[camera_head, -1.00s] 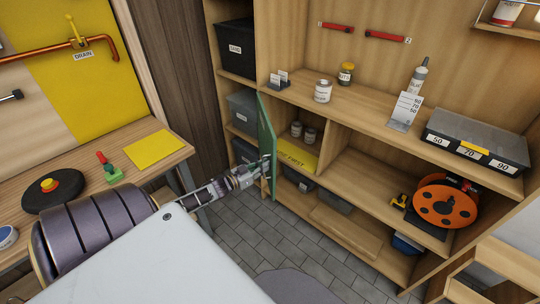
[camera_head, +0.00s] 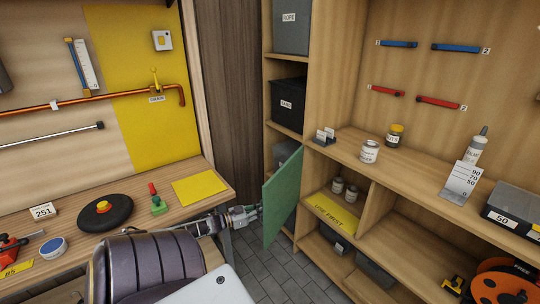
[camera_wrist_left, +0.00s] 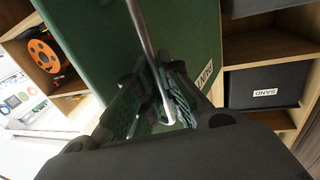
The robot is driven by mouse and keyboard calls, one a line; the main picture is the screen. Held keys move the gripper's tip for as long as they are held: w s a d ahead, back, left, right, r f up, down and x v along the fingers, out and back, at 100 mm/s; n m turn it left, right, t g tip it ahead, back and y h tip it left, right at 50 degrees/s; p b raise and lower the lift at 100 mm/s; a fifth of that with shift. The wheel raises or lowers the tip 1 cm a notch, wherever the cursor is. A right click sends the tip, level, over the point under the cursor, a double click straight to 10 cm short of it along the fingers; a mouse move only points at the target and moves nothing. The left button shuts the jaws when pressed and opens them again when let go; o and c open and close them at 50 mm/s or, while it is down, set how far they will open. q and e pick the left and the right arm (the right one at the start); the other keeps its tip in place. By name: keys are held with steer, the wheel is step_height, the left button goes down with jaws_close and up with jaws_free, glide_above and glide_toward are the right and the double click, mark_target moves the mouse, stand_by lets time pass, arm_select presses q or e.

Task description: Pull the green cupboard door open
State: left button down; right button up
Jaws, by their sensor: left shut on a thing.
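The green cupboard door (camera_head: 284,196) stands swung out from the shelf unit, leaving its compartment (camera_head: 345,200) exposed. The compartment holds two small tins (camera_head: 344,189) and has a yellow "USE FIRST" strip (camera_head: 334,214) along its front. My left gripper (camera_head: 256,212) is at the door's left edge. In the left wrist view the door (camera_wrist_left: 195,25) fills the upper middle, with a metal bar handle (camera_wrist_left: 146,45) on it. My left gripper (camera_wrist_left: 160,100) is shut on this handle. My right gripper is in neither view.
A workbench (camera_head: 110,215) with a yellow sheet (camera_head: 199,189), a green block (camera_head: 158,205) and a black disc (camera_head: 104,212) stands left of my left arm. Bins (camera_head: 288,102) fill the column behind the door. Tiled floor (camera_head: 262,275) is free below it.

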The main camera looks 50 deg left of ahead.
arm_select(q)
steer(key=shift+s+a+f, duration=0.1)
steer(key=shift+s+a, duration=0.2)
steer(key=shift+a, duration=0.6)
steer(key=c, duration=1.9)
jaws_free()
steer(key=shift+o, duration=0.2)
steer(key=v, duration=0.7)
steer(key=shift+s, duration=0.3)
